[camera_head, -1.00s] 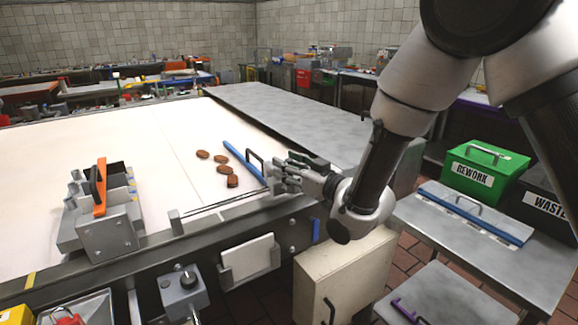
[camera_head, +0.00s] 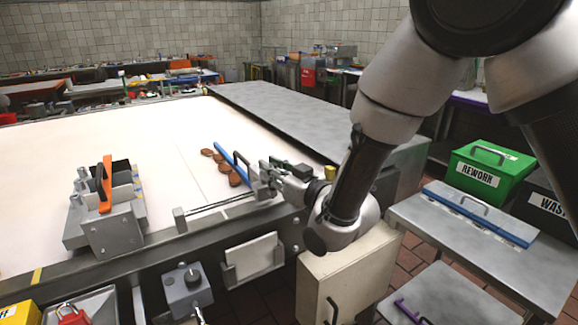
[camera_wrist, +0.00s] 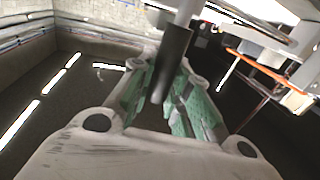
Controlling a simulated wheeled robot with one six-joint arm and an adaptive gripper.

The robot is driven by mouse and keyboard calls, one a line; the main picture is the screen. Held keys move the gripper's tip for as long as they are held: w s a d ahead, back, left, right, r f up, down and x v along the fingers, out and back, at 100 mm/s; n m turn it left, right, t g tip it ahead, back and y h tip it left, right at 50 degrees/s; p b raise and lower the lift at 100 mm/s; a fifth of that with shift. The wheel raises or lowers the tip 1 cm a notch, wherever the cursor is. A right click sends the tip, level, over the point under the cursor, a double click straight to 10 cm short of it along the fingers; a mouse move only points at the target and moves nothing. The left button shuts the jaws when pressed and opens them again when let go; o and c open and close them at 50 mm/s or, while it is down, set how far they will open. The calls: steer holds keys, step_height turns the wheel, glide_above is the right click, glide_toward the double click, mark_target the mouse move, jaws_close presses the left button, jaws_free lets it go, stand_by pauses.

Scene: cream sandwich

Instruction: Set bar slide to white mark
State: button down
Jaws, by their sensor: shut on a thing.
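The blue bar (camera_head: 228,156) of the slide lies across the near right part of the white belt surface. The slide's rail (camera_head: 215,207) runs along the belt's near edge. My gripper (camera_head: 264,176) is at the bar's near end, shut on the slide's handle. In the wrist view, a dark cylindrical grip on a metal post, the handle (camera_wrist: 172,65), sits between the green-padded fingers (camera_wrist: 165,100). I cannot make out the white mark clearly; the gripper and arm hide the right part of the rail.
An orange-handled metal fixture (camera_head: 105,200) stands further left on the belt edge. A green REWORK bin (camera_head: 487,165) and side tables are at right. The belt between fixture and biscuits is clear.

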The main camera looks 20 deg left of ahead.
steer(key=s+a, duration=0.7)
steer(key=s, duration=0.1)
steer(key=shift+s, duration=0.15)
steer(key=shift+a, duration=0.1)
steer(key=c, duration=1.3)
jaws_free()
steer(key=v, duration=1.2)
